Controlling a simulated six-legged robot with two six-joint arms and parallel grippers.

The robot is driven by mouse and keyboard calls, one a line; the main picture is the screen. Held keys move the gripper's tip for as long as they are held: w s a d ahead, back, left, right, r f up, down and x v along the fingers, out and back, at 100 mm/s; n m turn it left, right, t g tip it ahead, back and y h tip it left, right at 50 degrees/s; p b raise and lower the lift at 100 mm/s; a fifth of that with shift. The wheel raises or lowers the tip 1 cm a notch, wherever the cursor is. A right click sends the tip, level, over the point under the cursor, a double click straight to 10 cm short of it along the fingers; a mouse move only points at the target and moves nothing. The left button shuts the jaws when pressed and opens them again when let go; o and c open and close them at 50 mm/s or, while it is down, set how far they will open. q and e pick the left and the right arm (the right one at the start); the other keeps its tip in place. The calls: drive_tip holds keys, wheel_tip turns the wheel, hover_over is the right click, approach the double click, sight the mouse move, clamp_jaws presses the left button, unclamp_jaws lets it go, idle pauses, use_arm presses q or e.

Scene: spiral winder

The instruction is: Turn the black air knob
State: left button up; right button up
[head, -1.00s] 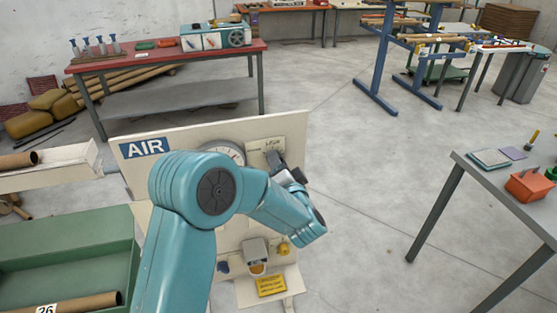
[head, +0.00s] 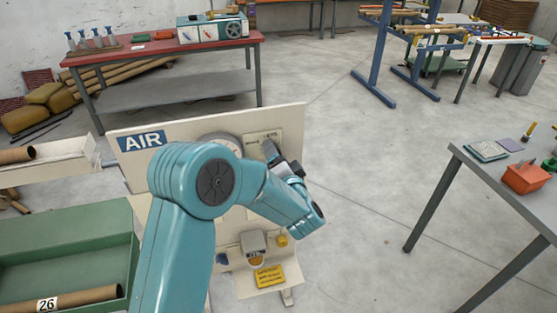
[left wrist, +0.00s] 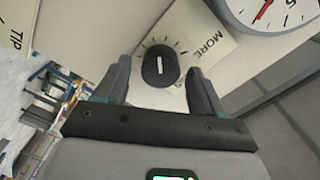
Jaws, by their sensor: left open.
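The black air knob (left wrist: 160,68) is round with a white pointer line, on a cream plate with dial ticks and the word MORE. My left gripper (left wrist: 160,82) is open in the left wrist view, one finger on each side of the knob, with gaps visible between fingers and knob. In the head view my left gripper (head: 272,152) is at the upper right of the AIR panel (head: 190,128), and the knob is hidden behind it. My right gripper is in neither view.
A round gauge (left wrist: 275,12) sits beside the knob plate. A green tray (head: 70,240) stands left, a grey table (head: 480,190) right. The floor between is clear.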

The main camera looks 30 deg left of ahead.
use_arm(q)
drive_tip(key=b+v, duration=0.3)
drive_tip(key=v, duration=1.3)
drive_tip(key=shift+s+b, duration=0.15)
drive_tip(key=shift+b, duration=0.2)
